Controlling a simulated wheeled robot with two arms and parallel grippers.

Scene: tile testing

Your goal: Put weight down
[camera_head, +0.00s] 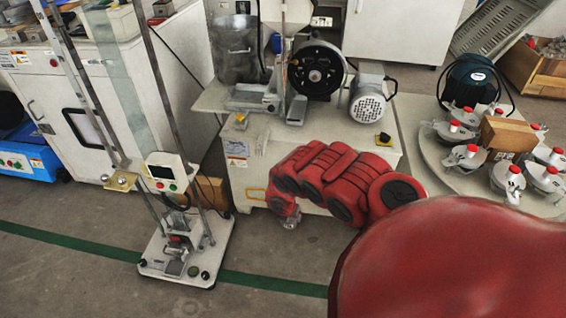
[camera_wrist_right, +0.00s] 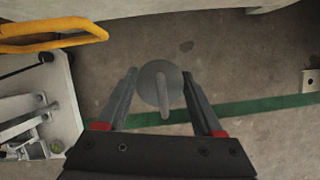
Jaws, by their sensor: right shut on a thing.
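The weight (camera_wrist_right: 153,86) is a round grey piece with a thin stem, seen from above in the right wrist view. My right gripper (camera_wrist_right: 160,76) is shut on it, with one finger on each side. Grey floor shows around the weight. In the head view my red right arm reaches left, and its gripper (camera_head: 290,221) points down in front of the machine bench; the weight cannot be made out clearly there. A tall test stand with a white base (camera_head: 187,256) stands to the left of this gripper. My left gripper is not in view.
The stand's base edge (camera_wrist_right: 66,112) and a yellow bar (camera_wrist_right: 55,36) lie left of the gripper in the wrist view. The bench (camera_head: 248,152) carries a motor machine. A round plate (camera_head: 440,163) with several red-capped pieces is at the right. Floor with a green line is clear.

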